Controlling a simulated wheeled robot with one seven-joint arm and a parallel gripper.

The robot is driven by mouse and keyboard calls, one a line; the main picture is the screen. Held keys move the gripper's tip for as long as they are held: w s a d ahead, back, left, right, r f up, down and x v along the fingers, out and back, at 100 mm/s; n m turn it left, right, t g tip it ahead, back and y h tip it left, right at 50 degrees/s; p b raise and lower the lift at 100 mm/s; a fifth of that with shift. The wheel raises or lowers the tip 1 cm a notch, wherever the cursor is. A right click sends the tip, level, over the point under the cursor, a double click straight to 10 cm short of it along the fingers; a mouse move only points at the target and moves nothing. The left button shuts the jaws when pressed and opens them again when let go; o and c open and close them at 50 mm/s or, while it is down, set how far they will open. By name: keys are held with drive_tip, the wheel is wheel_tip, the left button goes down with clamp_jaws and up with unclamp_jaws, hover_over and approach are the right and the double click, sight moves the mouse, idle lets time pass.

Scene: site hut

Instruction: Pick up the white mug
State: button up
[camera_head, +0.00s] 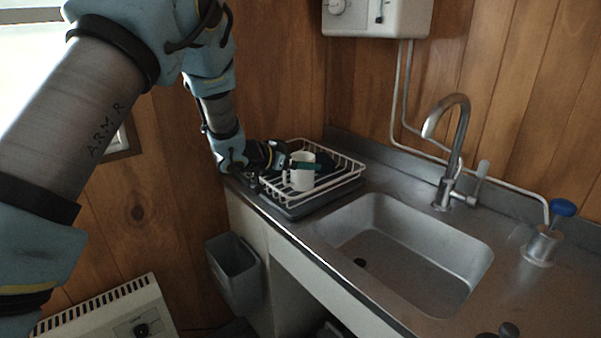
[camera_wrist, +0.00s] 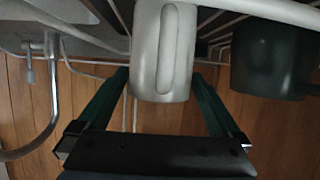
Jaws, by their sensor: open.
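The white mug (camera_head: 302,172) stands in the white wire dish rack (camera_head: 351,165) at the far left end of the counter. In the wrist view the white mug (camera_wrist: 146,70) is large and central, its handle facing the camera. My gripper (camera_head: 303,165) is at the rack, level with the mug. In the wrist view my gripper (camera_wrist: 163,88) has its two green fingers apart, one on each side of the mug. I cannot tell whether either finger touches it.
A dark mug (camera_wrist: 268,60) is beside the white mug, close to one finger. The rack's wires surround the mugs. A steel sink (camera_head: 400,250) and tap (camera_head: 455,150) are to the right. A grey bin (camera_head: 235,268) is below the counter's left end.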

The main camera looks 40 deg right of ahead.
drive_tip(key=shift+c, duration=0.2)
drive_tip(key=c, duration=1.4)
drive_tip(key=shift+r, duration=0.1)
